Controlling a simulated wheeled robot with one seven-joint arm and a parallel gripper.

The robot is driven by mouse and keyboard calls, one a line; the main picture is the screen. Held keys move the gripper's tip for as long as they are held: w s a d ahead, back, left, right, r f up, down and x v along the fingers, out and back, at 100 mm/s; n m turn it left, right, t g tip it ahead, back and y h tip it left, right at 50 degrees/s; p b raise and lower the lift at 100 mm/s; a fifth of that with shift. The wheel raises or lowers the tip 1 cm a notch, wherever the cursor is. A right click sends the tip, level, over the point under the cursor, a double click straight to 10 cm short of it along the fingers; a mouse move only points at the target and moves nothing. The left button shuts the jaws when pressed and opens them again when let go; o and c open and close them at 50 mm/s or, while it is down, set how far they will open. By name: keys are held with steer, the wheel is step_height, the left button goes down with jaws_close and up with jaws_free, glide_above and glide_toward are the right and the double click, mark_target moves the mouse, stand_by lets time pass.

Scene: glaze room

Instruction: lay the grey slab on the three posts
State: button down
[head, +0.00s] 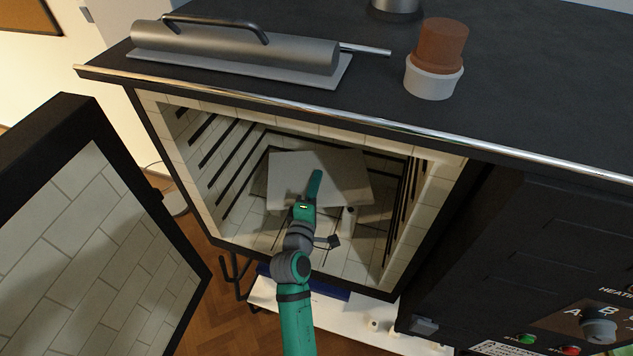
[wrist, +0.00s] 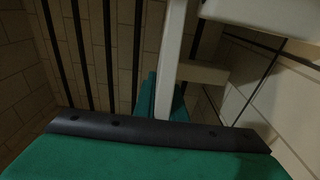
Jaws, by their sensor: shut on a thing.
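The grey slab (head: 345,180) is inside the open kiln, roughly level, seen from above in the head view. My gripper (head: 312,190) is shut on its near edge, left of the middle. In the wrist view the slab shows edge-on as a pale upright strip (wrist: 173,60), with a teal finger (wrist: 150,95) beside it. One pale post (head: 348,218) shows below the slab's near edge. The other posts are hidden or cannot be told apart, and I cannot tell whether the slab touches any post.
The kiln's brick walls (head: 205,165) with dark grooves stand close on both sides. Its door (head: 70,225) is swung open at left. On top are a slab roller (head: 235,48) and a brown pot (head: 442,45) in a white cup (head: 432,82). A control panel (head: 590,325) is at lower right.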

steer(key=shift+f, duration=0.3)
steer(key=c, duration=1.7)
jaws_free()
steer(key=shift+c, duration=0.2)
steer(key=shift+s+f, duration=0.1)
steer(key=shift+f, duration=0.1)
steer(key=v, duration=1)
steer(key=shift+s, duration=0.3)
steer(key=shift+r, duration=0.1)
